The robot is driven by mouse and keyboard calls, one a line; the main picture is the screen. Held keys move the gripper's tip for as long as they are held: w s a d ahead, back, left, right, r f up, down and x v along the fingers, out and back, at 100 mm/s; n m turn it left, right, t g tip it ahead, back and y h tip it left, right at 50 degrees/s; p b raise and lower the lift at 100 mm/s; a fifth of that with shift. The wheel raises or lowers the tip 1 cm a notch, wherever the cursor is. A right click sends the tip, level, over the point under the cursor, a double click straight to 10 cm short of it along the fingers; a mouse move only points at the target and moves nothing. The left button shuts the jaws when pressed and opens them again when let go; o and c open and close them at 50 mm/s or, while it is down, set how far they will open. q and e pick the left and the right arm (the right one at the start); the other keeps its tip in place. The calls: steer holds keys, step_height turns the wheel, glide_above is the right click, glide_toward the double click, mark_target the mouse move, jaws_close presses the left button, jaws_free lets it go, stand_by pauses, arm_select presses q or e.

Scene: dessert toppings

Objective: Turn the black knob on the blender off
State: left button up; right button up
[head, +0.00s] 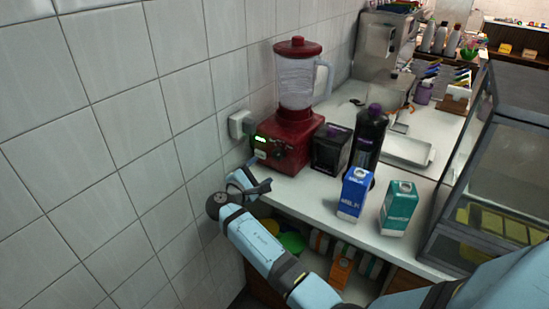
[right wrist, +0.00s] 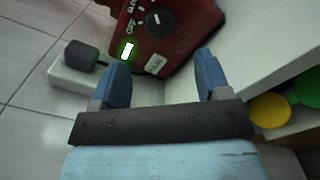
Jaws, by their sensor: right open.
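The red blender (head: 290,135) stands on the counter against the tiled wall, with a clear jar and red lid. In the right wrist view its red base (right wrist: 190,35) carries a black knob (right wrist: 155,18) with a white mark, and white lettering including "OFF" beside it. I cannot tell for sure which label the mark points to. A green-lit white display or switch (right wrist: 127,51) is below the lettering. My right gripper (head: 258,187) is open and empty, just in front of the blender base. In the right wrist view its fingertips (right wrist: 162,66) are apart, short of the knob. My left gripper is not in view.
A wall socket with a plug (head: 239,125) is left of the blender. A black container (head: 330,150), a dark bottle (head: 368,138), a blue milk carton (head: 353,195) and a teal carton (head: 397,208) stand to its right. A glass case (head: 490,150) is far right.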

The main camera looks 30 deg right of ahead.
mark_target(277, 156)
steer(key=x, duration=0.9)
steer(key=c, duration=0.9)
